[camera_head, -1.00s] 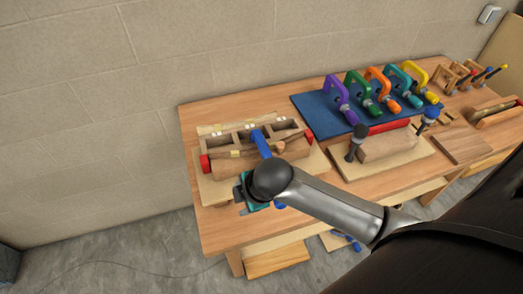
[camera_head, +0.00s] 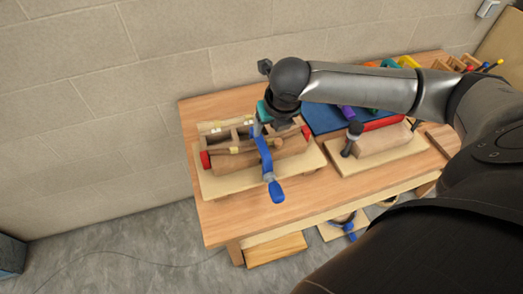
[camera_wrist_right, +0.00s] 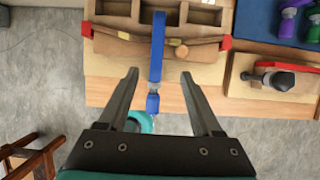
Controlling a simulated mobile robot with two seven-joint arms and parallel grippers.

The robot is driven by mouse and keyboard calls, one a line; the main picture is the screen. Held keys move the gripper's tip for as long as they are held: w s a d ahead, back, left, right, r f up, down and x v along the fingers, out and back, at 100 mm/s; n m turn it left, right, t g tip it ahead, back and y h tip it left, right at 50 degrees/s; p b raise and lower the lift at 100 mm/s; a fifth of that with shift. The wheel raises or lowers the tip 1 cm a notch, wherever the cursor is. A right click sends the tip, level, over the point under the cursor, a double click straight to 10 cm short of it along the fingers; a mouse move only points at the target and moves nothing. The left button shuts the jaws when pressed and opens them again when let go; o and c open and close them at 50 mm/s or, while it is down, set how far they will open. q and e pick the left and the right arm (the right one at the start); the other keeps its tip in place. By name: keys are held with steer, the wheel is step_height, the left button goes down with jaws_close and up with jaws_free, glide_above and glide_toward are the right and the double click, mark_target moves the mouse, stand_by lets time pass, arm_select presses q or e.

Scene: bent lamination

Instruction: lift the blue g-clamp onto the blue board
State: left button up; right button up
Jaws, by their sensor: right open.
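The blue g-clamp (camera_head: 264,155) sits on the wooden bent-lamination form (camera_head: 232,165), with its handle hanging over the form's front edge. It also shows in the right wrist view (camera_wrist_right: 156,48), its bar and handle running toward the fingers. My right gripper (camera_head: 282,122) is over the form in the head view; its fingertips are hard to make out there. In the right wrist view its fingers (camera_wrist_right: 160,82) are open and empty, one either side of the clamp's line. The blue board (camera_head: 320,118) lies right of the form, mostly hidden behind my right arm. My left gripper is not in view.
A second form (camera_head: 385,141) on a pale base, with a dark-handled clamp (camera_head: 352,136), stands to the right. Coloured clamps on the board are partly covered by my arm; a purple one (camera_wrist_right: 286,25) shows. The table's front left corner is clear.

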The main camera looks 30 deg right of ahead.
glide_above(262, 144)
steer(key=s, duration=0.2)
step_height(262, 144, down, 6)
steer(key=shift+s+f, duration=0.1)
steer(key=shift+a+x, duration=0.2)
steer(key=shift+x, duration=2.4)
jaws_close()
